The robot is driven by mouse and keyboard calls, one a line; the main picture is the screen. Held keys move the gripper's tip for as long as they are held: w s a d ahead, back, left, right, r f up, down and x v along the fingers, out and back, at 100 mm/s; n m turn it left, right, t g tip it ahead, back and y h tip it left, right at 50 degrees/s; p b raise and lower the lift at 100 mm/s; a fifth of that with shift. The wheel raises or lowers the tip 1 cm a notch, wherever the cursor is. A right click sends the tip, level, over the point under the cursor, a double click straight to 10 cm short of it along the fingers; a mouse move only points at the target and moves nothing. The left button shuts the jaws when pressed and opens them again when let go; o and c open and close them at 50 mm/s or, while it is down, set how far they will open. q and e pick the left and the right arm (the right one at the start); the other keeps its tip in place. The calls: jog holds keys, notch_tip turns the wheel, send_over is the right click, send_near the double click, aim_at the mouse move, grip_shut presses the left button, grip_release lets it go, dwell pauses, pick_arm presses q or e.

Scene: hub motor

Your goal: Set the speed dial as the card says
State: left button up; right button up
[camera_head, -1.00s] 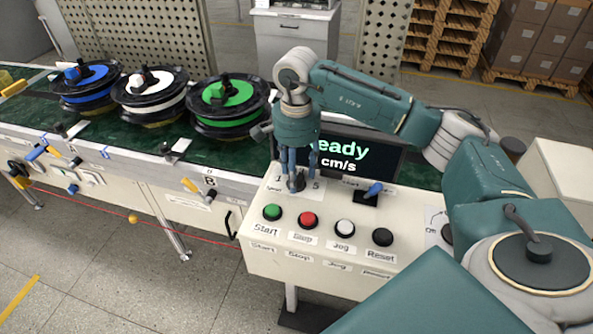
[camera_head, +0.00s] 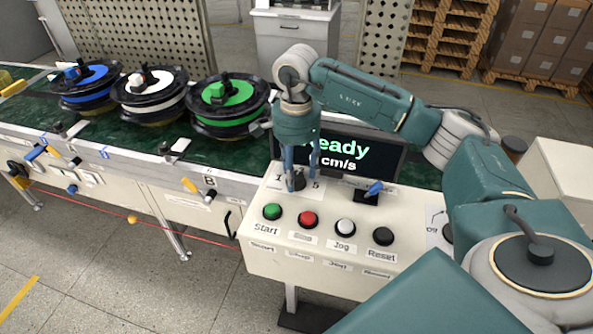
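The speed dial (camera_head: 298,182) is a small dark knob on the cream control panel (camera_head: 262,235), with the digits 1 and 5 showing on its scale. My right gripper (camera_head: 301,184) points down over the dial, with one blue finger on each side of it. The fingers stand apart around the knob; whether they touch it is too small to tell. The dial's pointer is hidden. The display (camera_head: 355,160) behind reads "Ready" and "cm/s", partly covered by my gripper. I cannot make out the speed card. My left gripper is not in view.
Start (camera_head: 272,212), Stop (camera_head: 308,219), Jog (camera_head: 345,227) and Reset (camera_head: 383,237) buttons line the panel's front. Blue (camera_head: 88,82), white (camera_head: 150,90) and green (camera_head: 228,100) hub motors sit on the conveyor at left.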

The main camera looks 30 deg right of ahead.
aim_at(296, 175)
notch_tip(296, 175, up, 12)
dwell(0.6)
